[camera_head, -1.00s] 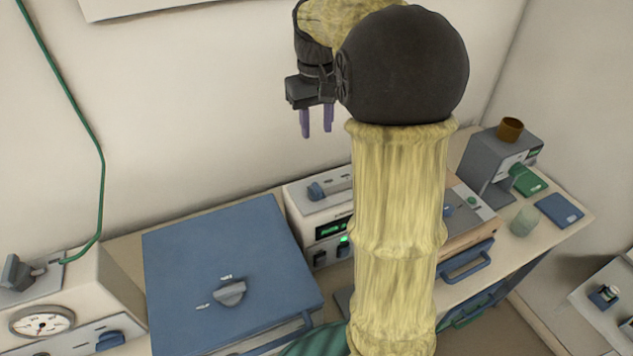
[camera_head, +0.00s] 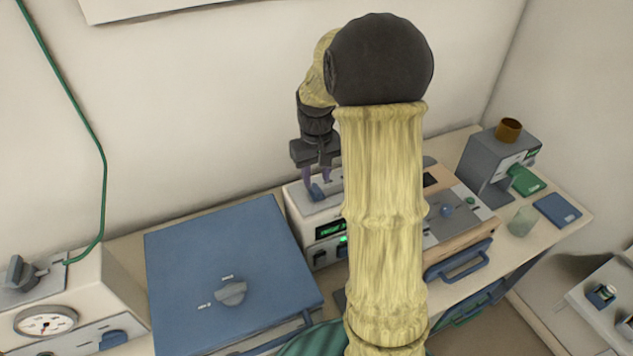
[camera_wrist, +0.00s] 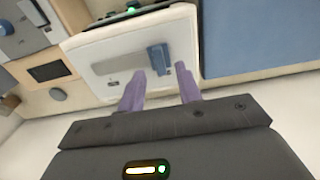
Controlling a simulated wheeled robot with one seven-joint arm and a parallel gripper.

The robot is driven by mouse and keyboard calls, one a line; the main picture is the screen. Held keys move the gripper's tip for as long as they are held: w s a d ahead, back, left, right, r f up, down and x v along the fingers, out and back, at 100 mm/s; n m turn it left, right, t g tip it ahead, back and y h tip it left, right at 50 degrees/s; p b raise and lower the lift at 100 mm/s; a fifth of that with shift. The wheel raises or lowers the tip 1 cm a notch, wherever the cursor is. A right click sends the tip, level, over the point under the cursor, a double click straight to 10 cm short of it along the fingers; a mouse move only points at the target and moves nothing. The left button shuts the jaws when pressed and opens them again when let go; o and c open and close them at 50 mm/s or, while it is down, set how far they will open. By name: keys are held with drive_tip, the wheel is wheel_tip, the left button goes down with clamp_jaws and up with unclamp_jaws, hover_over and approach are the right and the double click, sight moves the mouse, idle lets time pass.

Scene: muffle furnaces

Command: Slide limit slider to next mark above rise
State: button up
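A blue slider knob (camera_head: 317,192), which I take for the limit slider, sits on top of the cream controller box (camera_head: 296,212) behind the large blue lid. In the wrist view, the knob (camera_wrist: 158,58) stands on the box's pale top plate, and small dark marks lie to its left, too small to read. My gripper (camera_head: 318,182) points down just above the knob, its purple fingers apart. In the wrist view, my gripper (camera_wrist: 161,71) is open, with the knob seen between the fingertips. Whether either finger touches it cannot be told.
A large blue lid with a grey knob (camera_head: 231,292) is left of the box. A cream unit with a gauge (camera_head: 45,322) is at far left. A furnace with a blue handle (camera_head: 463,261) is to the right, partly behind my arm. A grey device (camera_head: 487,165) stands farther right.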

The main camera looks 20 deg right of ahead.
sight(317, 187)
drive_tip(key=shift+f, duration=1.75)
drive_tip(key=shift+c, duration=0.4)
clamp_jaws()
drive_tip(key=shift+w+d, duration=0.1)
